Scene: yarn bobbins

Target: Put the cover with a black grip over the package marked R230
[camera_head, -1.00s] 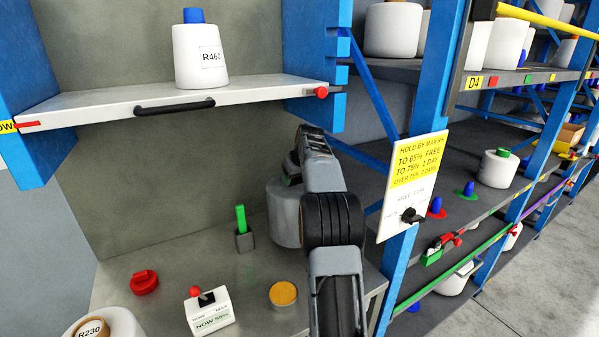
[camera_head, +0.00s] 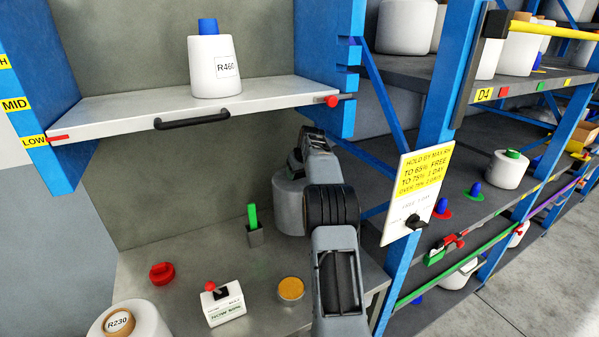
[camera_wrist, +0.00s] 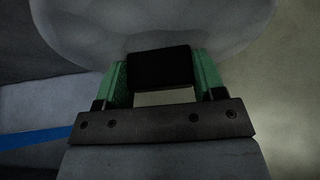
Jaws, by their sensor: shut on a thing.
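The package marked R230 (camera_head: 146,318) stands at the bottom left of the head view. It is a white bobbin with a brown core top bearing the label, and its lower part is cut off. A pale grey cover (camera_head: 287,208) is at the right side of the bay, partly hidden behind my arm. In the wrist view the cover's rounded body (camera_wrist: 150,28) fills the top. My gripper (camera_wrist: 160,75) is shut on its black grip (camera_wrist: 160,66), between green finger pads. In the head view the fingers are mostly hidden by my arm.
The lower counter (camera_head: 190,263) holds a red lid-like piece (camera_head: 162,273), a white box with a red-knobbed lever (camera_head: 222,303), a yellow-topped disc (camera_head: 291,289) and a green stick in a holder (camera_head: 253,222). Above is a shelf (camera_head: 110,112) with bobbin R460 (camera_head: 215,70). A sign (camera_head: 416,190) hangs at the right post.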

